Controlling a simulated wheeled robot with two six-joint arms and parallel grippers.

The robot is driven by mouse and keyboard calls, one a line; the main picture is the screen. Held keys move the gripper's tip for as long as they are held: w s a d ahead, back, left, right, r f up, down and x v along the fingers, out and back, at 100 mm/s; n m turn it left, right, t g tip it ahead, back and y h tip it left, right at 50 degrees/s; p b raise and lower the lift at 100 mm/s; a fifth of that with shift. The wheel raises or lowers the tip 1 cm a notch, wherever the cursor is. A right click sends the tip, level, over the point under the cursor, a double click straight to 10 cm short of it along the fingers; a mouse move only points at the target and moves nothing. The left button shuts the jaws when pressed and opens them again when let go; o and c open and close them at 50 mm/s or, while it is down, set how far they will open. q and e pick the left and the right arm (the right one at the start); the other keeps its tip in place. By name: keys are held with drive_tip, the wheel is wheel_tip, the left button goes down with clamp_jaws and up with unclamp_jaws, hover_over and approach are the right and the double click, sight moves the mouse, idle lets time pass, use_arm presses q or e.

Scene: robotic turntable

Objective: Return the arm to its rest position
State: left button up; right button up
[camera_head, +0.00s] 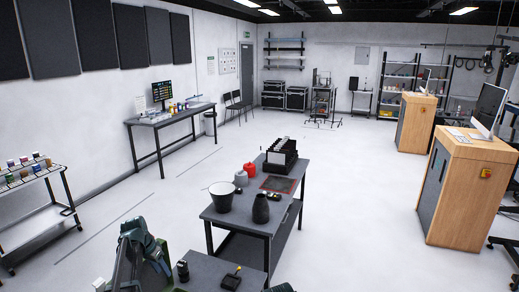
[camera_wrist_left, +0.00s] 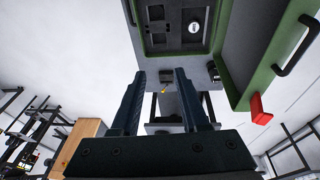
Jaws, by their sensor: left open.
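My left arm (camera_head: 140,252) rises at the bottom left of the head view, beside the near grey table. Its fingertips cannot be made out there. In the left wrist view, my left gripper (camera_wrist_left: 160,76) shows two dark fingers spread apart with nothing held between them. My right gripper is not in view.
The near table (camera_head: 208,268) carries a small dark item (camera_head: 182,271) and a black block with a yellow top (camera_head: 231,281). A green-edged case (camera_wrist_left: 232,85) is close to the left gripper.

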use_arm(q)
drive_tip(key=s+d+f+g+y+b, duration=0.1)
drive_tip(key=s+d+f+b, duration=0.35)
drive_tip(key=s+d, duration=0.4)
drive_tip(key=s+d+f+g+b, duration=0.1)
drive_tip(key=s+d+f+b, duration=0.3)
drive_tip(key=d, duration=0.8)
drive_tip(key=s+d+f+b, duration=0.1)
drive_tip(key=s+d+f, duration=0.1)
drive_tip(key=s, duration=0.3)
drive_tip(key=s+d+f+y+b, duration=0.1)
drive_tip(key=s+d+f+b, duration=0.1)
drive_tip(key=s+d, duration=0.2)
drive_tip(key=s+d+f+y+b, duration=0.1)
drive_tip(key=s+d+f, duration=0.1)
drive_tip(key=s, duration=0.4)
drive_tip(key=shift+s+d+f, duration=0.25)
drive_tip(key=shift+s+d, duration=0.15)
drive_tip(key=shift+d, duration=0.4)
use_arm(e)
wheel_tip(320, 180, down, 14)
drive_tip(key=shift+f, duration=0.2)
